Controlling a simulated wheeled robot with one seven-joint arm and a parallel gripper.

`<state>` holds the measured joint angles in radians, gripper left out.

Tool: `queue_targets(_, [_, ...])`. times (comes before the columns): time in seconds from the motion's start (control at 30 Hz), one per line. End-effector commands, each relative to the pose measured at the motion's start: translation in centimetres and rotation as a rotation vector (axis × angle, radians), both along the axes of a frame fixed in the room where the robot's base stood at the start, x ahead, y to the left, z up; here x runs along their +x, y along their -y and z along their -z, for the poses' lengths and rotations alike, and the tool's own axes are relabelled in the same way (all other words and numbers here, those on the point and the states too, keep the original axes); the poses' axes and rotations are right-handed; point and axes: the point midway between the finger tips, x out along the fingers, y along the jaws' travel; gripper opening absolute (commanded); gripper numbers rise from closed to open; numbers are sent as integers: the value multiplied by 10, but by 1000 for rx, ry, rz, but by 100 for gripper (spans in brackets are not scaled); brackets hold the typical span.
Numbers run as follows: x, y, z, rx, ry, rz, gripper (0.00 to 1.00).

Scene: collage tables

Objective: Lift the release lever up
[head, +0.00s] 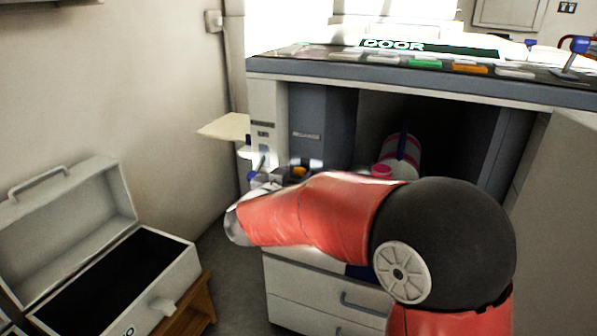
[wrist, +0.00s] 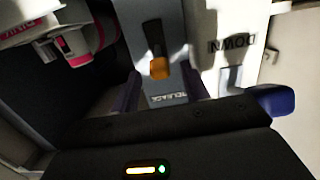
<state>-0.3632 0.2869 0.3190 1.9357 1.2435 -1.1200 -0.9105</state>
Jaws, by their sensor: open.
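The release lever has an orange tip (wrist: 159,68) on a dark stem and stands out from a grey plate marked RELEASE (wrist: 168,97), which appears upside down in the wrist view. In the head view its orange tip (head: 299,171) shows just beyond my forearm. My gripper (wrist: 163,84) is open, with one dark finger on each side of the plate and the orange tip between them in the picture. I see no clear contact with the lever. My forearm hides most of the gripper in the head view.
A panel marked DOWN (wrist: 243,45) and a blue knob (wrist: 270,99) are close on the right in the wrist view. A pink-and-grey cylinder (head: 402,152) sits in the dark bay. An open white case (head: 165,270) stands at the lower left.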

Motion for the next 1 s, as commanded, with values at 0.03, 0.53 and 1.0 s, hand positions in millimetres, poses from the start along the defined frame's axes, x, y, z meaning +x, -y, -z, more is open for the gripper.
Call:
queue_targets(0.03, [-9,-4,-2,-1,1,-3,45])
queue_targets(0.53, [-42,-15,-5,0,0,0,45])
queue_targets(1.0, [-51,0,-73,107,22,-353,45])
